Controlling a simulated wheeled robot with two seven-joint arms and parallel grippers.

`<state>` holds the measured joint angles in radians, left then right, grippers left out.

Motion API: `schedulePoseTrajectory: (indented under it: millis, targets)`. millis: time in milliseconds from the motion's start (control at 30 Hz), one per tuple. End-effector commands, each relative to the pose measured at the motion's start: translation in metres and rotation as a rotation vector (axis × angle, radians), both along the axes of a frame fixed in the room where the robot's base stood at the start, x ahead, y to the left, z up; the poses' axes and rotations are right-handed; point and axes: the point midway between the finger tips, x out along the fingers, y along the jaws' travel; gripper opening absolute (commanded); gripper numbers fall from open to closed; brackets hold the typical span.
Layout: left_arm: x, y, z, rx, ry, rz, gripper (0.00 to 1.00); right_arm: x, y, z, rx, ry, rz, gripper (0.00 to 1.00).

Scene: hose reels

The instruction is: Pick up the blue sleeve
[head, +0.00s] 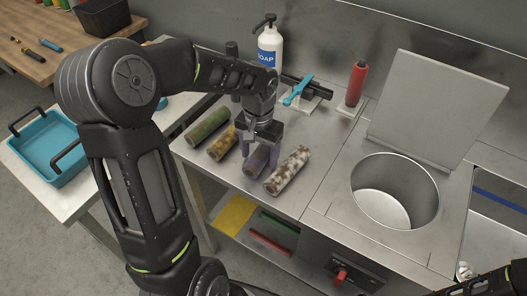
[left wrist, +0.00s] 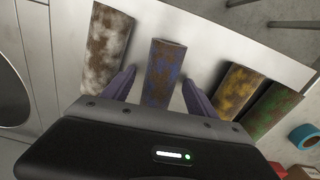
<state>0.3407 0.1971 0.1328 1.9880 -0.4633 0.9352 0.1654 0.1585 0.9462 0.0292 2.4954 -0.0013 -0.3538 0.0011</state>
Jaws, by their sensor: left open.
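The blue sleeve (head: 256,161), a rust-stained cylinder, lies on the metal counter between a white one and a yellow one. It also shows in the left wrist view (left wrist: 164,68). My left gripper (head: 260,150) points down over it and hides part of it in the head view. The gripper is open; in the left wrist view its two purple-grey fingers (left wrist: 158,77) stand on either side of the sleeve, with a gap on each side. I cannot tell their height over the counter. My right gripper is not in view.
The white sleeve (head: 288,171) is close on the right; the yellow (head: 222,142) and green (head: 208,125) sleeves are on the left. A soap bottle (head: 270,43), a blue-handled tool (head: 298,90) and a red bottle (head: 356,84) stand behind. A round open well (head: 395,190) is right.

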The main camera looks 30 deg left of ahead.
Motion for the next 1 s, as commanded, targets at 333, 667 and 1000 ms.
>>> schedulePoseTrajectory:
  millis: [333, 667, 1000]
  targets:
    - [0.0000, 0.0000, 0.0002, 0.000, 0.000, 0.000, 0.44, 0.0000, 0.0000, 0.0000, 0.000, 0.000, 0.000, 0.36]
    - [0.0000, 0.0001, 0.0001, 0.000, 0.000, 0.000, 0.17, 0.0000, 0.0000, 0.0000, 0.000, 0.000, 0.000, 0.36]
    - [0.0001, 0.0001, 0.0002, 0.000, 0.000, 0.000, 0.00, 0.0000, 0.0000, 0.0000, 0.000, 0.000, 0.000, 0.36]
